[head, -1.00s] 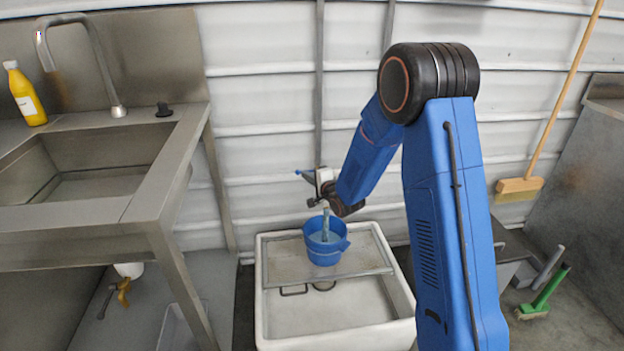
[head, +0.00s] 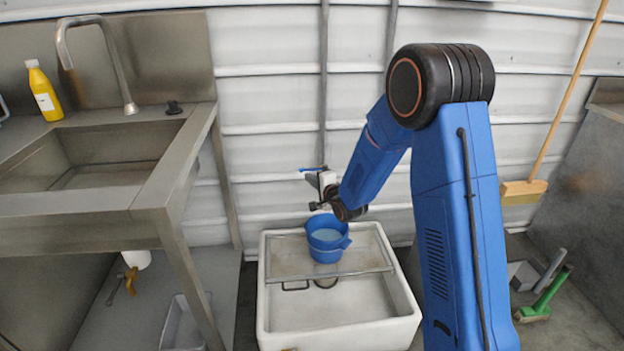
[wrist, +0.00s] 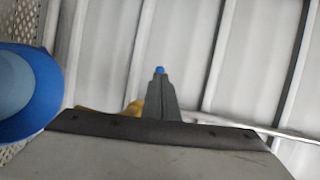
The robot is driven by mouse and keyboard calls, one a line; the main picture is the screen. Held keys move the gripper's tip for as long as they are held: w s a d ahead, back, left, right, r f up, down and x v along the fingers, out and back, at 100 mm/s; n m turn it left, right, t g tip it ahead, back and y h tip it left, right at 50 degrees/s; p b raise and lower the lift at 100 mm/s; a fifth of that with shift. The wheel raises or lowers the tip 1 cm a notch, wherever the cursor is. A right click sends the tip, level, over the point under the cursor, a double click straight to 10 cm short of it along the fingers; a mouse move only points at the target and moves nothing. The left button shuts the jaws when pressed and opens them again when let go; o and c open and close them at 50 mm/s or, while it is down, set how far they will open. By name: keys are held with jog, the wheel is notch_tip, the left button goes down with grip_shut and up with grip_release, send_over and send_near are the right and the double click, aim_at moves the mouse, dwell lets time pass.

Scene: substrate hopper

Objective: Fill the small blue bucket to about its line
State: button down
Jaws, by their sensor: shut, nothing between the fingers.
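The small blue bucket (head: 327,254) stands upright on the grating over a white basin. Pale water (head: 326,235) shows inside, below the rim; I cannot make out the line. No stream falls into it. The blue tap lever (head: 312,169) sits at the wall pipe above the bucket, pointing left. My gripper (head: 319,206) is just above and behind the bucket, near the tap. In the wrist view my gripper (wrist: 161,82) is shut and empty, with a blue tip at its end. The bucket (wrist: 38,95) is at the left edge there. The tap body is mostly hidden.
The white basin (head: 340,335) has a grating (head: 285,255) across its back half. A steel sink (head: 150,205) with a yellow bottle (head: 44,92) stands left. A broom (head: 523,188) and a green brush (head: 540,305) are at the right. The ribbed wall is close behind.

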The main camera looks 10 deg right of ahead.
jog(key=s+r, duration=0.1)
jog(key=s, duration=0.7)
jog(key=shift+s+r, duration=0.15)
jog(key=shift+r, duration=0.2)
dwell(0.4)
jog(key=s+d+r+n+g+h, duration=0.2)
jog(key=s+d+r+n, duration=0.1)
jog(key=s+d+r, duration=0.4)
jog(key=s+d+r+n+g+h, duration=0.2)
jog(key=s+d+r+n+h, duration=0.15)
jog(key=s+d, duration=0.45)
jog(key=s+d+n+g, duration=0.1)
jog(key=s+n+g, duration=0.2)
jog(key=s, duration=1.3)
jog(key=s+d+r+n+g, duration=0.1)
jog(key=s+n+g, duration=0.2)
jog(key=s, duration=1.3)
jog(key=shift+d+n, duration=0.3)
jog(key=shift+n, duration=0.35)
